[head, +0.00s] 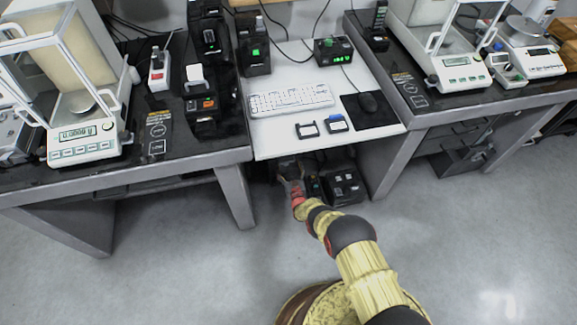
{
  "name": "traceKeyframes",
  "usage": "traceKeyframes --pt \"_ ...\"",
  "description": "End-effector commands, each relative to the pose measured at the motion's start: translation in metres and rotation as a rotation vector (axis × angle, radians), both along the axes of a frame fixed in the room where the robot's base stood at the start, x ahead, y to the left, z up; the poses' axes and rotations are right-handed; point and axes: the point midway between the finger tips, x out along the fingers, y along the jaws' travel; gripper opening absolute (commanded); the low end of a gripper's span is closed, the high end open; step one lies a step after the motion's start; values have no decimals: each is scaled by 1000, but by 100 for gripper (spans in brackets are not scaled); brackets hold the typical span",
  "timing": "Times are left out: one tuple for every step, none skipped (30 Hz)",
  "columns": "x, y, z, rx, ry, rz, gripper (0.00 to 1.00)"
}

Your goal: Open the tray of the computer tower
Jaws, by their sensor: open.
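A dark computer tower (345,189) seems to stand on the floor under the white desk; it is small and in shadow, and I cannot make out its tray. My gripper (289,168) reaches low under the desk's front edge, just left of the tower's visible front. It is open, with nothing seen in it. The fingertips are dark against the shadow, so I cannot tell whether they touch the tower.
The floor in front is clear.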

Motion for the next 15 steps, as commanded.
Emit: traceKeyframes --pt "0 0 0 0 0 0 75" --pt "0 0 0 0 0 0 75" --pt "0 0 0 0 0 0 75" --pt "0 0 0 0 0 0 74" --pt "0 0 0 0 0 0 72" --pt "0 0 0 0 0 0 70" --pt "0 0 0 0 0 0 68" --pt "0 0 0 0 0 0 67" --pt "0 0 0 0 0 0 64" --pt "0 0 0 0 0 0 63" --pt "0 0 0 0 0 0 61" --pt "0 0 0 0 0 -1 59" --pt "0 -1 0 0 1 -1 57" --pt "0 -1 0 0 1 -1 55" --pt "0 -1 0 0 1 -1 53"
